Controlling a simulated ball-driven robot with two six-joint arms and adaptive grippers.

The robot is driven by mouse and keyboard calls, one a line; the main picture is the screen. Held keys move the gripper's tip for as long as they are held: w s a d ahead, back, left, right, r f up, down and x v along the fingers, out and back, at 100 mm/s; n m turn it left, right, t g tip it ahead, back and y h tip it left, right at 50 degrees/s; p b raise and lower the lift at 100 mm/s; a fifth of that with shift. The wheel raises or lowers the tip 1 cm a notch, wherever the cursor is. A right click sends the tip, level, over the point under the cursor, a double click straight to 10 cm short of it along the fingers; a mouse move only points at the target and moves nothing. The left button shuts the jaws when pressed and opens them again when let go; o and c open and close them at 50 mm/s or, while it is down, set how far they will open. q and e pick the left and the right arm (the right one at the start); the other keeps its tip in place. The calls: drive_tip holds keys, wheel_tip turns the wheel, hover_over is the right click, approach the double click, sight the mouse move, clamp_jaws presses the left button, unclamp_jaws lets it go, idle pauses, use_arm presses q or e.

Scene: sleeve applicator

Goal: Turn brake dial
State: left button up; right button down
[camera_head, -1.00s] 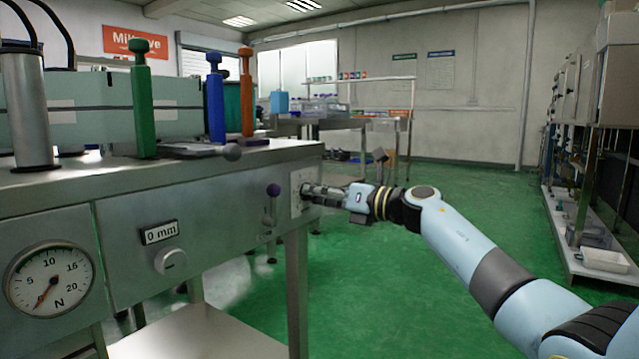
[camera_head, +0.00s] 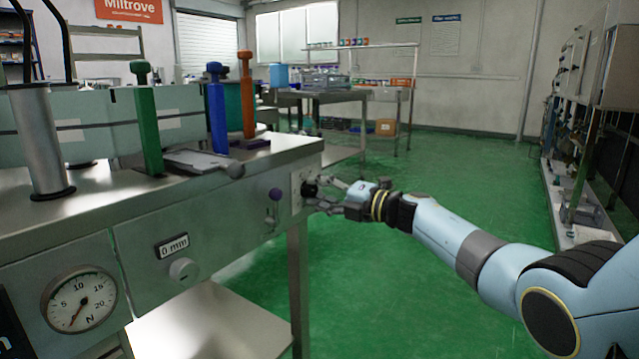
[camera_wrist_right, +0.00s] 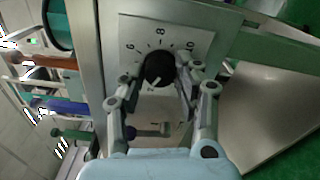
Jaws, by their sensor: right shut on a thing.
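Other scale numbers are hidden or too small to read. My right gripper (camera_head: 320,191) is at the dial, and in the wrist view its two fingers (camera_wrist_right: 158,78) stand on either side of the knob, shut on it. My left gripper is not in view.
Green (camera_head: 148,130), blue (camera_head: 217,115) and orange (camera_head: 247,95) handled tools stand on top. Green floor (camera_head: 420,290) is open at right.

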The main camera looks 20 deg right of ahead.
drive_tip(key=m+p, duration=0.2)
drive_tip(key=m, duration=0.4)
drive_tip(key=m+p, duration=0.1)
drive_tip(key=m, duration=0.3)
drive_tip(key=shift+f+m+p, duration=0.1)
drive_tip(key=shift+m+p, duration=0.2)
drive_tip(key=shift+m, duration=0.1)
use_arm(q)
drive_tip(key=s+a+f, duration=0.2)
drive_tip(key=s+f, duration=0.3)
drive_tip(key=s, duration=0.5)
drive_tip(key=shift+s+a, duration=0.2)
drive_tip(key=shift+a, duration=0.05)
use_arm(e)
drive_tip(key=shift+m, duration=0.3)
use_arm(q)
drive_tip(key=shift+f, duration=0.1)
use_arm(e)
drive_tip(key=c, duration=0.9)
unclamp_jaws()
drive_tip(key=shift+c, duration=0.2)
